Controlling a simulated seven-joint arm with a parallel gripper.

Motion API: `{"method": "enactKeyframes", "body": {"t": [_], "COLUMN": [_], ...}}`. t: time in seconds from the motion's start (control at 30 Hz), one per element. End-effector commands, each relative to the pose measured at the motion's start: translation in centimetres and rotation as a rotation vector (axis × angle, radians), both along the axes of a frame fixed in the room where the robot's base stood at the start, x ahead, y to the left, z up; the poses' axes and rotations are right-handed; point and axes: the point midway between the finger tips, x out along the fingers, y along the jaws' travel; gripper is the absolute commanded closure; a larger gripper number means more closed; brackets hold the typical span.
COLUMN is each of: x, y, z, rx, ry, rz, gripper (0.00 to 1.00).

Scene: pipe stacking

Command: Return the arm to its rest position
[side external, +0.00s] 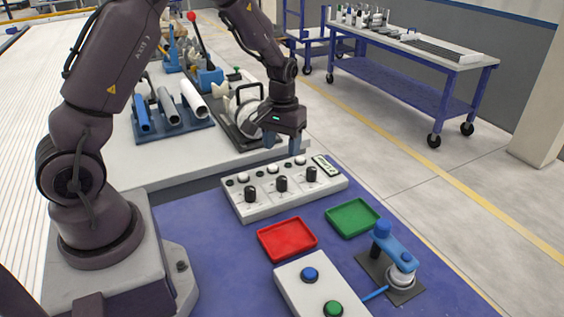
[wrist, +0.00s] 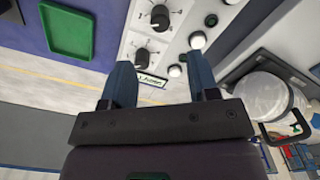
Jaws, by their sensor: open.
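My arm reaches over the bench in the side external view, with its gripper (side external: 282,144) pointing down above the back edge of a white control panel (side external: 262,205). In the wrist view my gripper (wrist: 163,80) shows two blue fingers set apart, with nothing between them. The panel (wrist: 180,22) with its black knobs, white buttons and small display lies beyond the fingertips. I cannot tell the exact height of the fingertips over the panel.
A red tray (side external: 287,240), a green tray (side external: 353,218), a button box (side external: 318,288) and a blue lever device (side external: 394,255) stand on the blue mat. Pipes lie on a rack (side external: 178,131) at the back left. A machine with a white cylinder (side external: 243,110) stands close behind my gripper.

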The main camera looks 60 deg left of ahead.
Motion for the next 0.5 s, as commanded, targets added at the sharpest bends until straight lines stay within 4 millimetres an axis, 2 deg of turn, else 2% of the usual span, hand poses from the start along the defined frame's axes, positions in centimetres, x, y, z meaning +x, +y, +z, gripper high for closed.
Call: {"method": "enactKeyframes", "body": {"t": [0.03,0.2,0.5], "x": [0.1,0.0,0.0], "y": [0.0,0.0,0.0], "z": [0.8,1.9,2.1], "rx": [0.001,0.001,0.0], "ry": [-0.004,-0.001,0.0], "rz": [0.0,0.001,0.001], "gripper": [0.45,0.45,0.45]}}
